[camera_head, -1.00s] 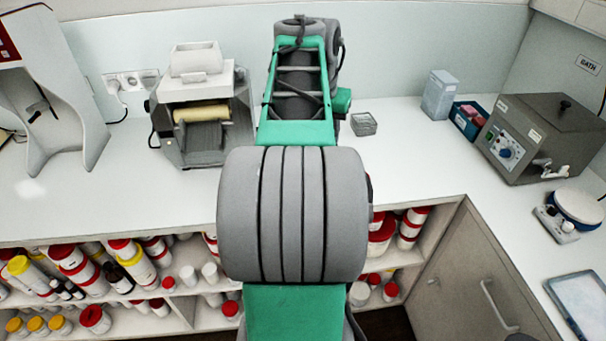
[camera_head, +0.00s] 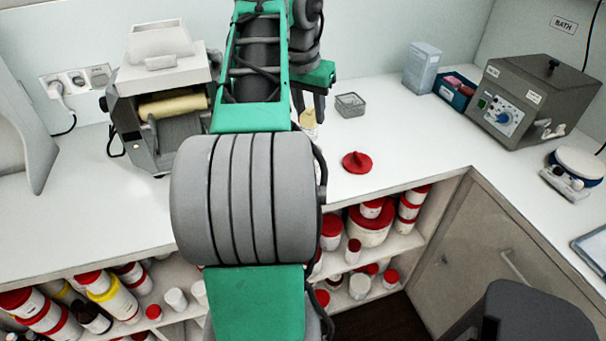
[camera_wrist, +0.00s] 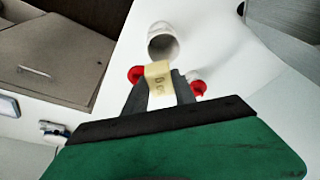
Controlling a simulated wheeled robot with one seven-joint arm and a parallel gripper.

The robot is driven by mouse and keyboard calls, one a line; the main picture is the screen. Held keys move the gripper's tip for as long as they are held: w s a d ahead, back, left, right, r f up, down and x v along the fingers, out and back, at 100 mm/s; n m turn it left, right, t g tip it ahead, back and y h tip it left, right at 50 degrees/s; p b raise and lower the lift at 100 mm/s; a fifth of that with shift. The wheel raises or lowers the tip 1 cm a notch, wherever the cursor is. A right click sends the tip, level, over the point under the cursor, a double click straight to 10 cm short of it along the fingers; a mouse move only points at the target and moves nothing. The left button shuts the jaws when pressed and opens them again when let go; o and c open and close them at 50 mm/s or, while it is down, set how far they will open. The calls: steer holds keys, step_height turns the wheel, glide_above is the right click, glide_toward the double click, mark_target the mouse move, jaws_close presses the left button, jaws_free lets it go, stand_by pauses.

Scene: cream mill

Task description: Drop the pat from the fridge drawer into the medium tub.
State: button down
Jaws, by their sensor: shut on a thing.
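My gripper (camera_wrist: 160,92) is shut on a small pale-yellow pat (camera_wrist: 158,72) with dark lettering on its face. In the head view my gripper (camera_head: 310,103) points down above the bench, with the yellowish pat (camera_head: 308,117) between its fingers. An open white tub (camera_wrist: 162,30) shows just beyond the pat in the wrist view, its mouth facing the camera. In the head view a pale patch below the pat may be this tub, mostly hidden by my arm. I cannot tell its size class. The pat looks apart from it.
A red lid (camera_head: 357,162) lies on the bench right of my arm. The roller mill (camera_head: 165,95) is on the left and the grey bath (camera_head: 545,100) on the right. Shelves of jars (camera_head: 370,225) are below.

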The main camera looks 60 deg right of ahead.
mark_target(307, 125)
steer(key=f+b, duration=0.5)
steer(key=shift+w+a+f, duration=0.1)
steer(key=shift+w+f, duration=0.1)
steer(key=shift+f, duration=0.05)
steer(key=shift+r, duration=0.1)
steer(key=c, duration=0.9)
jaws_free()
steer(key=shift+c, duration=0.2)
steer(key=p+v, duration=0.6)
steer(key=v, duration=0.2)
